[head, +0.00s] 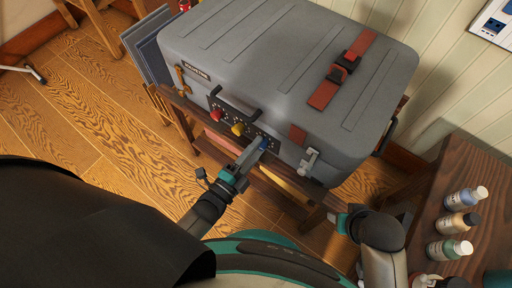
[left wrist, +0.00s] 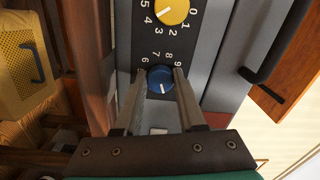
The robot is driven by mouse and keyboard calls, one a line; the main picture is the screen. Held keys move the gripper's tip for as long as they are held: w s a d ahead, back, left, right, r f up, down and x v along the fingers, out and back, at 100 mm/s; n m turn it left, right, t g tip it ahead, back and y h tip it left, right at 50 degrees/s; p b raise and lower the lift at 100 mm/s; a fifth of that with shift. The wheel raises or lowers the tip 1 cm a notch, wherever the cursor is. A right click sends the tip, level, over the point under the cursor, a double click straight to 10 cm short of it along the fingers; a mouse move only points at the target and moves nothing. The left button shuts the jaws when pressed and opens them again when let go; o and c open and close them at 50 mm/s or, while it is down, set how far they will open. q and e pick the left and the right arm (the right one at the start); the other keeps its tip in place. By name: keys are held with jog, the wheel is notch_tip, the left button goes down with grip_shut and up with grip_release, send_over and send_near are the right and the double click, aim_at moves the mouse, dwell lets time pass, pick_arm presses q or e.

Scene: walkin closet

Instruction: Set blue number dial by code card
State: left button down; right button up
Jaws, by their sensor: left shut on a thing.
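A grey hard case (head: 270,60) stands on a wooden rack. Its front panel carries a red dial (head: 216,114), a yellow dial (head: 238,129) and the blue number dial (head: 264,143). In the left wrist view the blue dial (left wrist: 160,78) sits between the two fingers of my left gripper (left wrist: 160,73), which is shut on it. Digits 6 to 9 show around its upper side; the fingers hide the rest. A white line shows on the dial's lower part. My right gripper (head: 331,216) is low by the rack, its jaws unclear. A card on the wall (head: 494,22) is cut off and unreadable.
A dark carry handle (head: 236,103) and a metal latch (head: 309,162) sit close to the dials. A wooden table (head: 455,180) at the right holds several small bottles. The wooden floor (head: 90,115) at the left is mostly clear.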

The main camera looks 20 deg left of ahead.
pick_arm(q)
jog(key=shift+w+m, duration=0.1)
jog(key=shift+m, duration=0.3)
pick_arm(e)
jog(key=shift+w+r, duration=0.1)
jog(key=shift+r, duration=0.05)
pick_arm(q)
jog(key=shift+r, duration=0.1)
jog(key=c, duration=0.5)
grip_release()
pick_arm(e)
jog(key=shift+d, duration=0.1)
pick_arm(q)
jog(key=p+v, duration=0.2)
jog(key=v, duration=1.3)
pick_arm(e)
jog(key=shift+g, duration=0.3)
jog(key=f, duration=0.1)
jog(key=s+f, duration=0.1)
jog(key=f, duration=0.2)
jog(key=shift+s+d, duration=0.1)
jog(key=shift+s, duration=0.2)
